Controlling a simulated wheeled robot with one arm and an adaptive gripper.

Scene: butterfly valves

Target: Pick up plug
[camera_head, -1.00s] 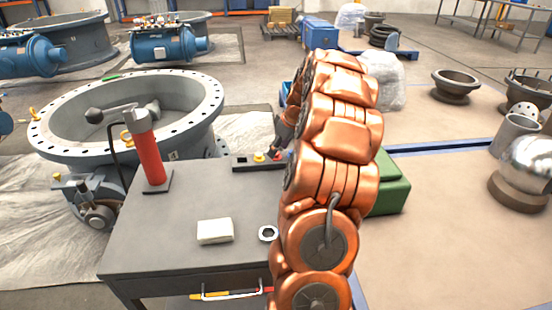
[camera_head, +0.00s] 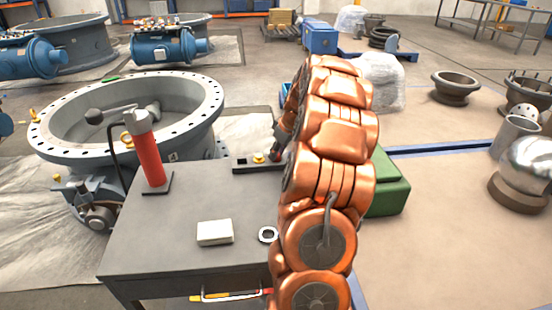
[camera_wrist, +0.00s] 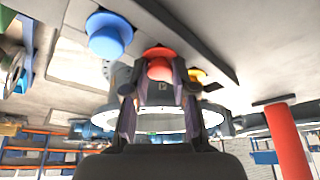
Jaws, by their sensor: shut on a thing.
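My gripper is shut on a red plug (camera_wrist: 159,68), which sits between its fingertips (camera_wrist: 156,80) in the wrist view. In the head view the gripper (camera_head: 279,146) is at the right end of a dark rack (camera_head: 243,169) on the grey table, partly hidden by my arm. A blue plug (camera_wrist: 108,36) shows on the other side of the red one. I cannot tell whether the red plug is still seated.
A red cylinder on a stand (camera_head: 149,155) is left of the rack on the table (camera_head: 180,250). A white block (camera_head: 215,232) and a metal ring (camera_head: 268,234) lie nearer. A large valve ring (camera_head: 60,150) stands behind left, and a green box (camera_head: 392,190) at right.

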